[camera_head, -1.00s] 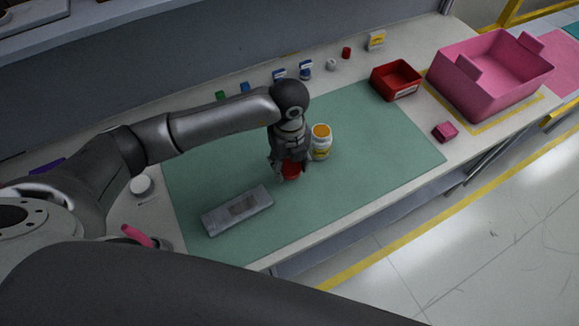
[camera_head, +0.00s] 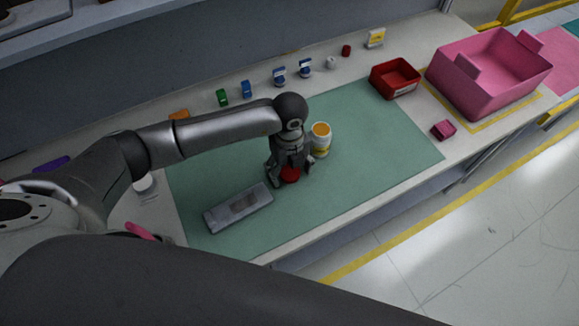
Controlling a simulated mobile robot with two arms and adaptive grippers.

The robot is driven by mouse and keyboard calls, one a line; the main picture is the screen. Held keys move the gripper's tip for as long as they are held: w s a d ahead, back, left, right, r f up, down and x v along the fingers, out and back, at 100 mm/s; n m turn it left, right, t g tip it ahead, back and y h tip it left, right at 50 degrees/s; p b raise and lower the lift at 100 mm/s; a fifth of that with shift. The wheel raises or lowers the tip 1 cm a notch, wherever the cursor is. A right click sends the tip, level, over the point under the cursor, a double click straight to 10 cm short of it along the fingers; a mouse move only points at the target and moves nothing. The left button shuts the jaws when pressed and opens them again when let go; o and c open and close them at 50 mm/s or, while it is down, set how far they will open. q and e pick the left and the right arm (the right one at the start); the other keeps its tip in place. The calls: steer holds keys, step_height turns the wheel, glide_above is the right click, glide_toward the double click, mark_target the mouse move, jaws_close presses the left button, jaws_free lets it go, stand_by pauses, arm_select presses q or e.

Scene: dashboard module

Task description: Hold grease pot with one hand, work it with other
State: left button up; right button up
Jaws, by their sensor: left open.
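A white pot (camera_head: 321,141) with an orange top and a yellow label stands upright on the green mat (camera_head: 370,135); it looks like the grease pot. My left gripper (camera_head: 290,174) points down at the mat just left of the pot. Its fingers are spread around a red round object (camera_head: 290,175), perhaps a lid, which is partly hidden by them. One finger comes close to the pot; I cannot tell whether they touch. My right gripper is not in view.
A grey flat part (camera_head: 238,208) lies on the mat at left. A red bin (camera_head: 395,78), a pink crate (camera_head: 489,75) and a small pink box (camera_head: 443,130) stand at right. Several small items line the back. The mat's right half is clear.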

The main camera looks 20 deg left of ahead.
mark_target(290, 170)
arm_select(q)
steer(key=shift+r, duration=0.25)
steer(key=shift+w+r, duration=0.1)
steer(key=shift+r, duration=0.25)
step_height(290, 170, up, 11)
steer(key=b, duration=0.2)
steer(key=shift+b, duration=0.4)
